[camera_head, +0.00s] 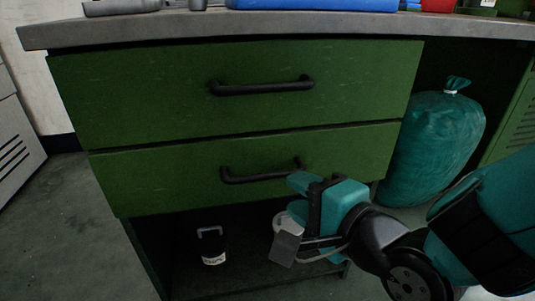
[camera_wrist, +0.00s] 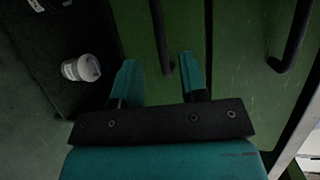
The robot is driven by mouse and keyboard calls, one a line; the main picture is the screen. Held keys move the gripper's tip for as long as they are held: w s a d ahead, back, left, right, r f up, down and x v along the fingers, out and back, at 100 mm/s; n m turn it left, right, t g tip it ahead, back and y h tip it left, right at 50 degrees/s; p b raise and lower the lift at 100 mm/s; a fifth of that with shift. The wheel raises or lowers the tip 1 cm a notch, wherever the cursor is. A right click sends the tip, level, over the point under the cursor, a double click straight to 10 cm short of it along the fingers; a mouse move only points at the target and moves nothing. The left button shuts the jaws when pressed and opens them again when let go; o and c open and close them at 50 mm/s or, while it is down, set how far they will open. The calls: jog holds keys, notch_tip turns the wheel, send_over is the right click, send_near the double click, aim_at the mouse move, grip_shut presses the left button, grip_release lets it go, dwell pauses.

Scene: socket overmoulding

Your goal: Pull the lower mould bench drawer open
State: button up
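The lower drawer (camera_head: 165,187) of the green bench is shut, its front level with the upper drawer. Its black bar handle (camera_head: 250,176) runs across the front; in the wrist view this handle (camera_wrist: 160,30) runs down from the top edge. My gripper (camera_head: 297,184) is at the right end of the lower handle. In the wrist view my gripper (camera_wrist: 157,62) is open, with one teal finger on each side of the handle's end and visible gaps between. I cannot tell how deep the handle sits between the fingers.
The upper drawer (camera_head: 130,98) with its handle (camera_head: 262,87) is above. A tied green bag (camera_head: 432,145) stands at the right. Floor (camera_head: 70,235) at the left is clear.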

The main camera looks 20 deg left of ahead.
aim_at(270, 177)
jog(key=b+x, duration=0.3)
jog(key=x, duration=0.6)
jog(key=shift+b, duration=0.35)
grip_shut()
